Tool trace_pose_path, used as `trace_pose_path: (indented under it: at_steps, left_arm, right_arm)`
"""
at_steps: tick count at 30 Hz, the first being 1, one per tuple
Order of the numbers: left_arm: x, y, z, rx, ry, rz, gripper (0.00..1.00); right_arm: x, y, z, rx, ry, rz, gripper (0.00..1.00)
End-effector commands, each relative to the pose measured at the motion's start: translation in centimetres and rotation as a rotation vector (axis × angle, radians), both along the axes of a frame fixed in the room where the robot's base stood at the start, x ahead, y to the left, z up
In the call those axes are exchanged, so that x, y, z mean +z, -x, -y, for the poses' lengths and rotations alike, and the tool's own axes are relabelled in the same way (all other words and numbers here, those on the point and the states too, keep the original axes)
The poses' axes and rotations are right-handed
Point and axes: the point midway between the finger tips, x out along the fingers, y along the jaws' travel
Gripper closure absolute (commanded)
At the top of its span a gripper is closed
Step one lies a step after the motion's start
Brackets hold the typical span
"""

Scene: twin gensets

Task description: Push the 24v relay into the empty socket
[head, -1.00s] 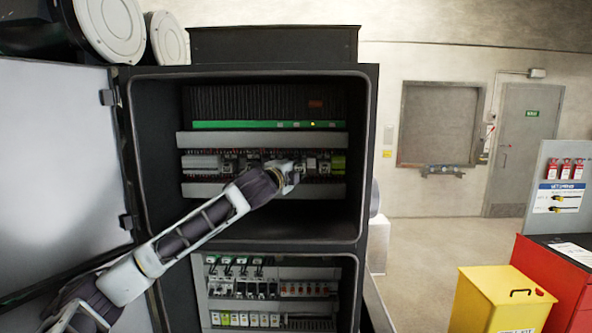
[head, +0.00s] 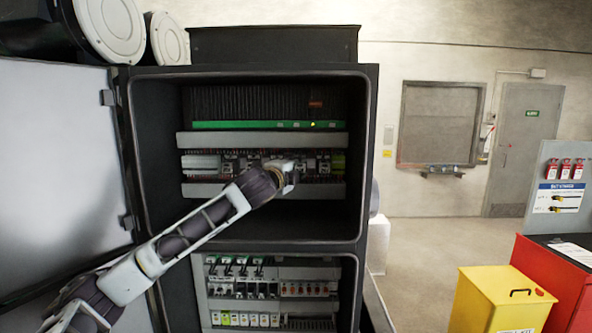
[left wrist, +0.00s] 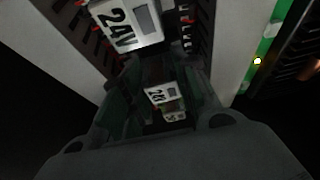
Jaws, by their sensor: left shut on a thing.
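My left gripper (head: 289,176) reaches into the open upper cabinet bay, at the middle relay row (head: 228,163). It is shut on a small relay, whose white label shows between the dark fingers in the left wrist view (left wrist: 160,95). The lettering on it is too small to read surely. A larger relay marked 24V (left wrist: 127,24) stands beyond the fingers at the top of the left wrist view. The empty socket cannot be made out; the gripper covers part of the row. Whether the held relay is seated cannot be told. My right gripper is out of view.
Grey ducts (head: 262,139) run above and below the relay row. A green strip (head: 262,125) with a yellow light sits above. The cabinet door (head: 60,170) stands open at the left. A lower bay (head: 285,290) holds breakers. A yellow bin (head: 495,300) stands at the right.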

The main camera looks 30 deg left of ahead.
Motion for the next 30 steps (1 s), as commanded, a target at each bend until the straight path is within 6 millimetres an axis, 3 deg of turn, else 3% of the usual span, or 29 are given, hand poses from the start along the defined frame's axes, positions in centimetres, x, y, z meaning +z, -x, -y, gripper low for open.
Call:
trace_pose_path:
  at_steps: [6, 7, 12, 30]
  left_arm:
    - [0.04, -0.18, -0.11, 0.000, 0.000, 0.001, 0.97]
    - [0.04, -0.16, -0.10, 0.000, 0.000, 0.001, 0.66]
    - [0.03, -0.16, -0.10, 0.000, 0.000, 0.000, 0.45]
    - [-0.11, 0.40, 0.24, 0.000, 0.001, 0.000, 0.45]
  right_arm:
    - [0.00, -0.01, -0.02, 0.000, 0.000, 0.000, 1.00]
    - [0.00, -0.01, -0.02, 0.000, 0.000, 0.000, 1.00]
    - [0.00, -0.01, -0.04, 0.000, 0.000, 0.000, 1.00]
    - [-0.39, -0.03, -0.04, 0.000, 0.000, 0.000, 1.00]
